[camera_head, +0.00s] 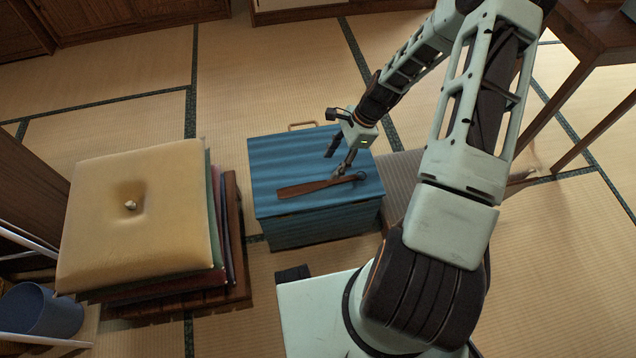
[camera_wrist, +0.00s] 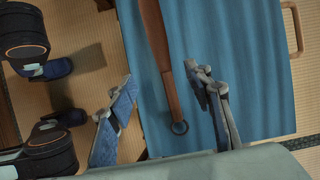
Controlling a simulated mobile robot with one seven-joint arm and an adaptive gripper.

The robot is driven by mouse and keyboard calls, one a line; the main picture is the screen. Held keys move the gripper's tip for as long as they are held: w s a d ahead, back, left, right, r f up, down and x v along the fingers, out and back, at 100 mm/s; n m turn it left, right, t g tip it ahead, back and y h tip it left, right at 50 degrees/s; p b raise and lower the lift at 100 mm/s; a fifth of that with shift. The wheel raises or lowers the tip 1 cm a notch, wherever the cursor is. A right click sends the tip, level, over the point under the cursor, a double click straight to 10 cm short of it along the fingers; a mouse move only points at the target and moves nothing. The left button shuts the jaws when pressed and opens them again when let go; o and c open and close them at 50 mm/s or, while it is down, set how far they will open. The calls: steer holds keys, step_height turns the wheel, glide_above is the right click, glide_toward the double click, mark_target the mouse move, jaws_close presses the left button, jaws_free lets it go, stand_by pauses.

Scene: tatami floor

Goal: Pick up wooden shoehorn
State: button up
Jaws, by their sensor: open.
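The wooden shoehorn (camera_head: 318,186) is long, flat and brown and lies on the lid of a blue box (camera_head: 275,158). In the wrist view the shoehorn (camera_wrist: 159,45) runs down from the top edge to a dark ring at its end. My gripper (camera_head: 339,164) is over the box at the shoehorn's right end in the head view. In the wrist view my open gripper (camera_wrist: 163,92) has one finger on each side of the shoehorn, near its ring end. I cannot tell how far above the lid the fingertips are. The jaws hold nothing.
A stack of cushions (camera_head: 165,215) stands left of the box. A brown floor cushion (camera_head: 398,172) lies right of it, partly hidden by my arm. A wooden table (camera_head: 590,45) is at the upper right. Bare tatami lies beyond the box.

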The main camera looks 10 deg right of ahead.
mark_target(317, 185)
steer(key=b+x, duration=0.3)
steer(key=x, duration=0.7)
steer(key=shift+w+f+b, duration=0.15)
steer(key=shift+b, duration=0.2)
steer(key=c, duration=1.1)
